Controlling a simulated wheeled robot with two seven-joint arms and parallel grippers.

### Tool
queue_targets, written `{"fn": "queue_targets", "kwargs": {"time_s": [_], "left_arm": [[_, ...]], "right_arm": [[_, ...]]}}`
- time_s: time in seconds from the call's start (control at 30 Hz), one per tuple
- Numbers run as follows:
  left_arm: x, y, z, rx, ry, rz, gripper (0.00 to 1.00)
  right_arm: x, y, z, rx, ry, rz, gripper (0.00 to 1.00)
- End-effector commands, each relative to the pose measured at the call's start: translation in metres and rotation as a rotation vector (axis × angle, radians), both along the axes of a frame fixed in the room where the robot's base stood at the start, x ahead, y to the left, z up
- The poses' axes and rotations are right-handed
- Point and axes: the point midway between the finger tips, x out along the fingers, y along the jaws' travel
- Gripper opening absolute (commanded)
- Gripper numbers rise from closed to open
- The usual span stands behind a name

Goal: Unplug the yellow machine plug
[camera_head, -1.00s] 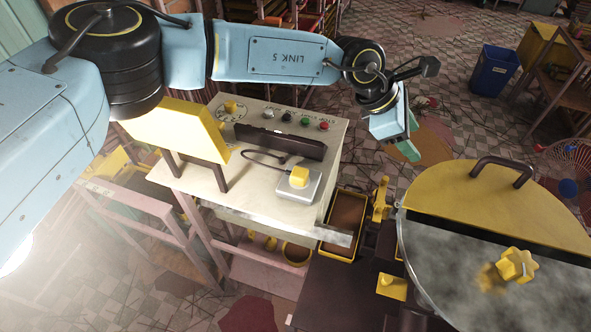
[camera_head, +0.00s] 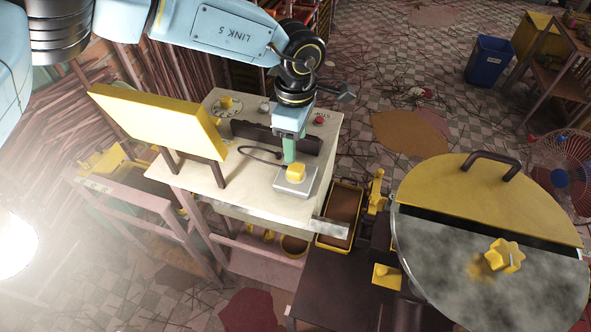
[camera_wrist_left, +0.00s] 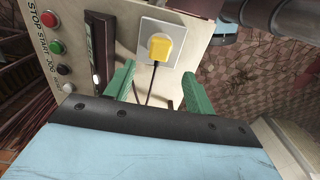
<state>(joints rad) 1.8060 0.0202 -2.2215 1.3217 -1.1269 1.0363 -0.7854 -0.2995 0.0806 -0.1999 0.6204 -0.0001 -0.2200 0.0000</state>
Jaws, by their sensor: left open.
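The yellow plug (camera_head: 295,172) sits in the grey-white socket plate (camera_head: 290,188) on the cream tabletop of the machine. A dark cable runs from the plug to the left. In the left wrist view the plug (camera_wrist_left: 160,47) stands on its square plate (camera_wrist_left: 149,66), ahead of my fingers and between their lines. My left gripper (camera_head: 289,152) is just above and behind the plug in the head view. In the left wrist view its green fingers (camera_wrist_left: 155,82) are spread apart with nothing between them but the cable below. My right gripper is not in view.
A yellow panel (camera_head: 155,118) stands on dark legs at the table's left. A dark bar (camera_head: 262,135) and a row of buttons lie behind the socket. A round machine with a yellow lid (camera_head: 470,190) stands at the right.

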Motion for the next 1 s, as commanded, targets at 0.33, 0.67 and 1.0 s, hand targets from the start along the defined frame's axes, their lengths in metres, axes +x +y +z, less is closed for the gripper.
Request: {"fn": "queue_targets", "kwargs": {"time_s": [0.33, 0.67, 1.0], "left_arm": [[0.000, 0.000, -0.038, 0.001, 0.002, 0.000, 0.55], [0.000, 0.000, -0.083, -0.001, 0.003, 0.001, 0.55], [0.000, 0.000, -0.087, -0.001, 0.000, 0.000, 0.55]], "right_arm": [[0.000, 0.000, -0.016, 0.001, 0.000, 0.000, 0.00], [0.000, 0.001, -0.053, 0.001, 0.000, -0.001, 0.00], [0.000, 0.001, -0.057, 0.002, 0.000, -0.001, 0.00]]}}
